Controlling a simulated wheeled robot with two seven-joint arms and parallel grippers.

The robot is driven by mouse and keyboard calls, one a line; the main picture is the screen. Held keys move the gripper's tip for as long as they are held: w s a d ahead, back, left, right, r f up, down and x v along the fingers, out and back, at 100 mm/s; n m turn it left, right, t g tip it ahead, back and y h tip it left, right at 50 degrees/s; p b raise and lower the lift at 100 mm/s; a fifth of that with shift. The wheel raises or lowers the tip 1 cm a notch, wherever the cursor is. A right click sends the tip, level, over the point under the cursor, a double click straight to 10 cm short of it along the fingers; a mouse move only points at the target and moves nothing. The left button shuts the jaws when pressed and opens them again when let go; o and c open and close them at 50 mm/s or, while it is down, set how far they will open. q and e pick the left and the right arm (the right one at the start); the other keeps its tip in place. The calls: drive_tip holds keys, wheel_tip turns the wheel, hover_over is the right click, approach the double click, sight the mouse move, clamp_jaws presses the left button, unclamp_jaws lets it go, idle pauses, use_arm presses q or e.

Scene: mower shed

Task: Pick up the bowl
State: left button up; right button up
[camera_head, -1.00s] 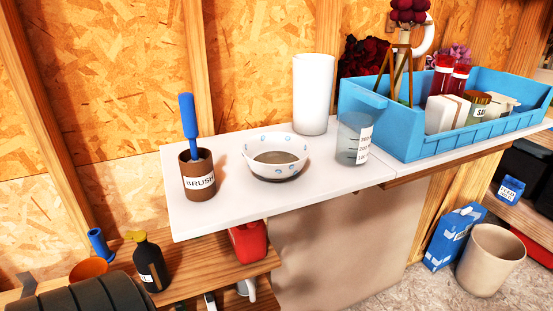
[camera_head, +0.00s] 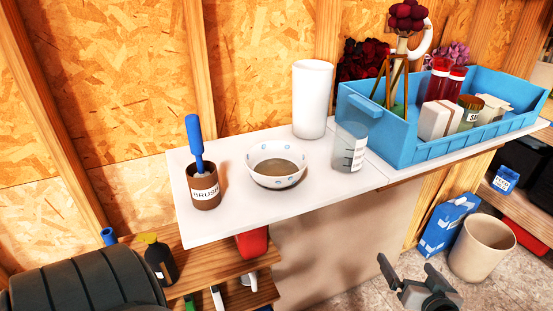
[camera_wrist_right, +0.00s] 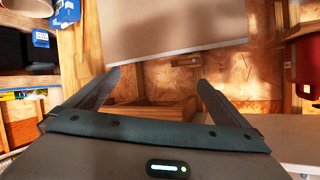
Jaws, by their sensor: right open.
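The bowl (camera_head: 276,164) is white with blue marks around its rim and a brownish inside. It stands upright on the white shelf top (camera_head: 240,213), between the brush pot and the clear measuring cup in the head view. My right gripper (camera_head: 408,264) is at the bottom right of the head view, below the shelf top and well apart from the bowl. Its two fingers are spread and empty, which the right wrist view (camera_wrist_right: 157,85) also shows. The bowl does not show in the wrist view. My left gripper is not in view.
A brown pot (camera_head: 205,187) with a blue-handled brush stands left of the bowl. A clear measuring cup (camera_head: 349,148) stands right of it, a white cylinder (camera_head: 312,98) behind. A blue crate (camera_head: 400,145) fills the right end. A beige bin (camera_head: 482,248) and blue box (camera_head: 447,224) stand on the floor.

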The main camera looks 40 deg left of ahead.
use_arm(q)
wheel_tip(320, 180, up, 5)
drive_tip(key=p, duration=0.3)
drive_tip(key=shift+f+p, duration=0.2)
drive_tip(key=shift+p, duration=0.1)
use_arm(e)
drive_tip(key=s+a+r+n+g+y, duration=0.1)
drive_tip(key=s+a+r+n+g, duration=0.1)
drive_tip(key=s+r, duration=0.4)
drive_tip(key=s+a+r+n+g+y, duration=0.1)
drive_tip(key=s+a+r+n+g, duration=0.2)
drive_tip(key=r, duration=1)
drive_tip(key=s+a+r+n+g+y, duration=0.1)
drive_tip(key=s+a+r+n+g, duration=0.1)
drive_tip(key=s+a+r+n, duration=0.2)
drive_tip(key=s+a+r, duration=0.3)
drive_tip(key=s+r, duration=0.2)
drive_tip(key=s, duration=0.1)
drive_tip(key=shift+r+n+y, duration=0.25)
drive_tip(key=shift+n+y, duration=0.15)
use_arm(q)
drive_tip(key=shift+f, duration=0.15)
use_arm(e)
drive_tip(key=shift+s+a+f, duration=0.1)
